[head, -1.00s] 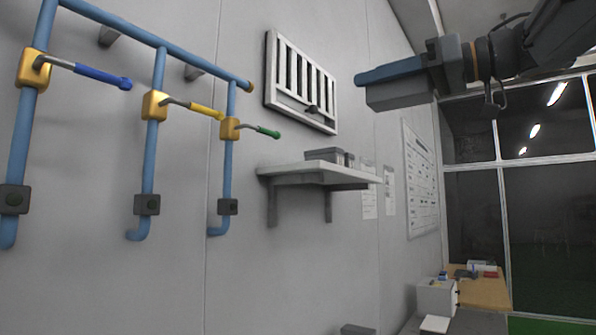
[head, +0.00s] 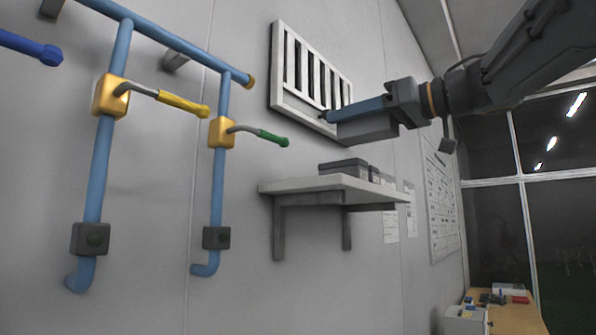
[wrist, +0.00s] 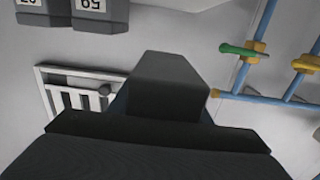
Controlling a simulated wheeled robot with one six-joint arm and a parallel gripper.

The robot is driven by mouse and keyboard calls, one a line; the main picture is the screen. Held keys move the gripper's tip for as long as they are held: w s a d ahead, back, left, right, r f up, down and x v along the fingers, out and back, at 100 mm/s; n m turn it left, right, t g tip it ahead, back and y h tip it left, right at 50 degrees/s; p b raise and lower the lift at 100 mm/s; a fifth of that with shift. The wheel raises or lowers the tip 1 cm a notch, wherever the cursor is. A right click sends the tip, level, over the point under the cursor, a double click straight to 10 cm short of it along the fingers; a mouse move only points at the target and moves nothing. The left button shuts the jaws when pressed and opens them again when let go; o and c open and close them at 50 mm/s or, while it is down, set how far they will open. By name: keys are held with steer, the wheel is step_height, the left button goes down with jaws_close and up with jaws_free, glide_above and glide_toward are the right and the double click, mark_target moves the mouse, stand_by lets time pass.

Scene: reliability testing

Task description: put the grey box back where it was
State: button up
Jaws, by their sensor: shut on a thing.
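My gripper (head: 356,110) is shut on a grey box (head: 368,131), held in the air above and in front of a wall shelf (head: 325,185). In the head view the box overlaps the lower right of a wall vent. In the wrist view the box (wrist: 168,85) fills the middle, and my fingertips are hidden behind it. Other dark grey boxes (head: 344,166) stand on the shelf.
The white slatted vent (head: 290,100) is on the wall above the shelf. Blue pipes (head: 98,180) with yellow valves and coloured handles, including a green one (head: 272,138), stand out at left. A wooden table (head: 515,318) is far right.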

steer(key=p+x, duration=0.3)
steer(key=x, duration=0.8)
steer(key=f, duration=0.6)
steer(key=shift+w+a+f, duration=0.15)
steer(key=shift+w+a, duration=0.05)
steer(key=shift+a, duration=0.1)
steer(key=shift+w+a+f+p, duration=0.1)
steer(key=shift+a+f+p, duration=0.05)
steer(key=shift+f+p, duration=0.2)
steer(key=shift+f, duration=0.1)
steer(key=o, duration=1.5)
